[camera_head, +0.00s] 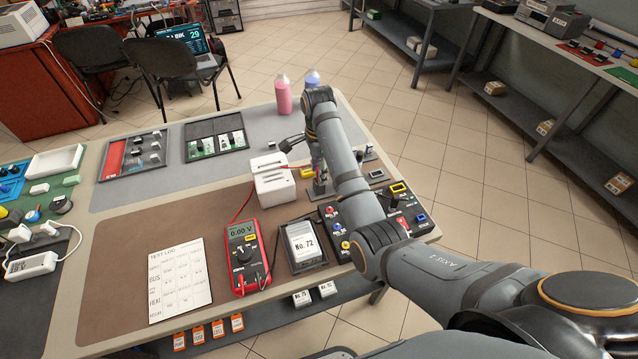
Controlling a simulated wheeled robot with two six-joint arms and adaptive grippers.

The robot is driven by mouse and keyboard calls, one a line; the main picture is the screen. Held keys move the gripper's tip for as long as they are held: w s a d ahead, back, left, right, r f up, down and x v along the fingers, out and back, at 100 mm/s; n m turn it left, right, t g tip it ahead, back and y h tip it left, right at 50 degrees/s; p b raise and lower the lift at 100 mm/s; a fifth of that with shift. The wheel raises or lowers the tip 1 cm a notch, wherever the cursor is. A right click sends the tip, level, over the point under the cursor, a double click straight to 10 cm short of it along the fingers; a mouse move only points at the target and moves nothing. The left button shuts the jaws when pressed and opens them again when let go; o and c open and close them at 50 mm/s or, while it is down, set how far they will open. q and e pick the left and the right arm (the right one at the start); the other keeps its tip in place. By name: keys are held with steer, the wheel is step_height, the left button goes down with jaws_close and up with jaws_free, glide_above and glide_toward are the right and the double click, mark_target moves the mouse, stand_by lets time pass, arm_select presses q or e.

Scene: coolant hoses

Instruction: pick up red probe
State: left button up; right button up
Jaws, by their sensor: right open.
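A thin red line, which looks like the red probe and its lead (273,166), lies across the top of the white two-part block (273,182) on the brown mat. The lead curves down to the red multimeter (243,257), whose display reads 0.00 V. My right gripper (303,160) is open, just right of the block and above the mat, near the end of the red line. My own forearm covers part of it, so I cannot tell whether it touches the probe. My left gripper is not in view.
A control panel (375,215) with coloured terminals lies under my forearm. A pink bottle (283,94) stands at the back. A test log sheet (180,279) lies front left; the mat above it is clear.

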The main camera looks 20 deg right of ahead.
steer(key=shift+w+f, duration=0.15)
steer(key=shift+f, duration=0.15)
steer(key=shift+r, duration=0.1)
steer(key=shift+c, duration=1.4)
jaws_close()
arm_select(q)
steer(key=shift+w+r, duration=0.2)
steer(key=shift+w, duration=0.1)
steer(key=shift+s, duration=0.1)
arm_select(e)
steer(key=shift+r, duration=0.55)
step_height(320, 180, up, 9)
steer(key=p, duration=0.7)
steer(key=shift+r, duration=0.1)
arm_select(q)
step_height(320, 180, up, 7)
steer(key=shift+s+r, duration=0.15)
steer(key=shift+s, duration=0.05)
